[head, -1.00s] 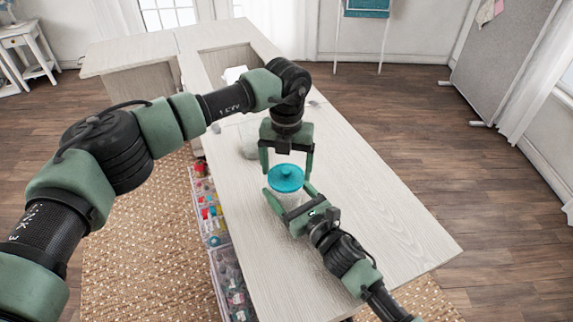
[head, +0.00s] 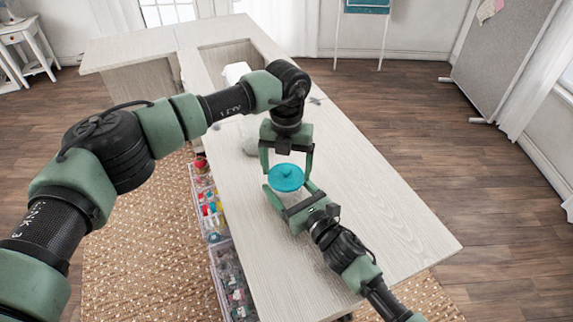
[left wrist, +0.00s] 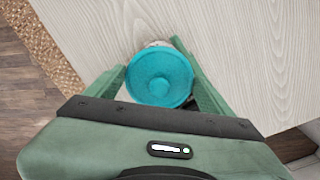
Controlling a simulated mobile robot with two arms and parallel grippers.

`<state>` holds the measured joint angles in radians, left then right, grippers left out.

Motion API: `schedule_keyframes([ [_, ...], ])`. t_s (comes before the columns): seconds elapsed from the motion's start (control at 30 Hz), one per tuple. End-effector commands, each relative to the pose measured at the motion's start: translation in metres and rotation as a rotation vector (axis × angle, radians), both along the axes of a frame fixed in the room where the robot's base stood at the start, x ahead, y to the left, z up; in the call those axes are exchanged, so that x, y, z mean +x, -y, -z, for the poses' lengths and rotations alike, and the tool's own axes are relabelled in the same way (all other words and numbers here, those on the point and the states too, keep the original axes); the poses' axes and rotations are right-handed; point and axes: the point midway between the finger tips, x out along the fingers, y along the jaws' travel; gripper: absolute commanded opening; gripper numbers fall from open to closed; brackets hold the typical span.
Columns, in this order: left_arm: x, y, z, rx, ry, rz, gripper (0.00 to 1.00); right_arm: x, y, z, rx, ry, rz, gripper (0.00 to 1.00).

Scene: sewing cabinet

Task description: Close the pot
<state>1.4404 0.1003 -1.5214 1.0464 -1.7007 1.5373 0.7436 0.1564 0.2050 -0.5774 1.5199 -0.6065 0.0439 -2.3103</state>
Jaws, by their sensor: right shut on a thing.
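The teal round lid (head: 286,177) with a knob sits on top of the pot, at the near part of the table. Only a pale sliver of the pot (left wrist: 158,44) shows beyond the lid's edge in the left wrist view. My right gripper (head: 289,189) comes in low from the lower right and is shut on the pot, just below the lid. My left gripper (head: 286,168) points down from above, its open fingers apart over the lid. The left wrist view shows the lid (left wrist: 160,77) between these fingers. Whether the lid is tight cannot be told.
The pale wooden table (head: 390,230) is clear to the right of the pot. A whitish object (head: 249,145) stands behind the left gripper, partly hidden. Drawers with colourful supplies (head: 213,220) are at the table's left side. A cut-out opening (head: 228,57) lies farther back.

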Motion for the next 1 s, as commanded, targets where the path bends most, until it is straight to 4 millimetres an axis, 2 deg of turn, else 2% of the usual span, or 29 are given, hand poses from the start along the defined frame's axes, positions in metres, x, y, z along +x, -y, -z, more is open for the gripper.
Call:
schedule_keyframes([
  [0.03,0.000,0.000,0.000,0.000,0.000,0.000,0.94,0.000,0.000,0.000,-0.001,0.000,0.000,0.02],
  [0.07,0.000,0.000,0.000,0.000,0.000,0.000,1.00,0.000,0.000,0.000,-0.001,0.000,0.000,0.02],
  [0.3,0.000,0.000,-0.001,0.000,0.000,0.000,1.00,0.000,0.000,0.000,-0.001,0.000,0.000,0.02],
  [0.43,0.001,0.000,-0.010,0.001,0.002,0.000,1.00,0.000,0.000,0.000,-0.001,0.000,0.000,0.02],
  [0.57,0.001,0.000,-0.033,-0.001,0.004,0.001,1.00,0.000,0.000,0.000,-0.001,0.000,0.000,0.02],
  [0.8,0.001,0.000,-0.084,0.000,0.003,0.000,1.00,0.000,0.000,0.001,-0.001,0.000,0.000,0.02],
  [1.0,0.001,0.000,-0.112,0.000,0.002,-0.001,1.00,0.000,0.000,0.001,-0.001,0.000,0.000,0.02],
])
